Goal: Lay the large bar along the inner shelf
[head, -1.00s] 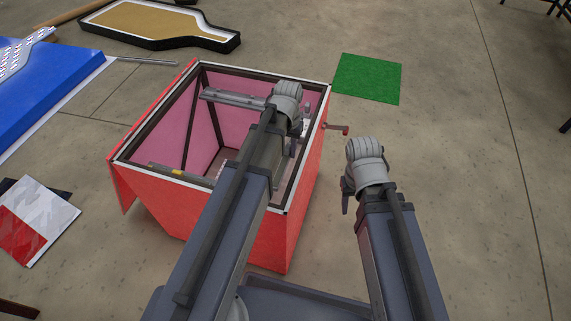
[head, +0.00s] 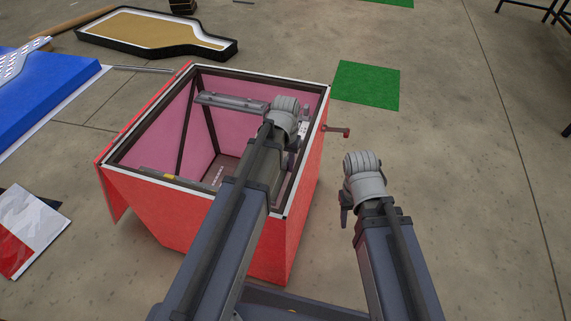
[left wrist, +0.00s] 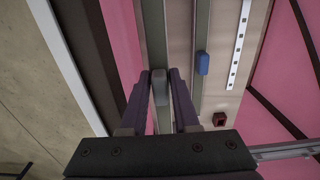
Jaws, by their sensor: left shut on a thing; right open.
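Whether the bar touches a shelf cannot be told. My left arm hides part of the interior. A blue piece (left wrist: 202,62) sits on another grey strip. My right gripper (head: 345,208) is open and empty, right of the box.
A white dotted strip (left wrist: 238,45) lies on the box floor. A crank with a red knob (head: 346,132) sticks out of the box's right side. A green mat (head: 367,84) lies on clear floor behind.

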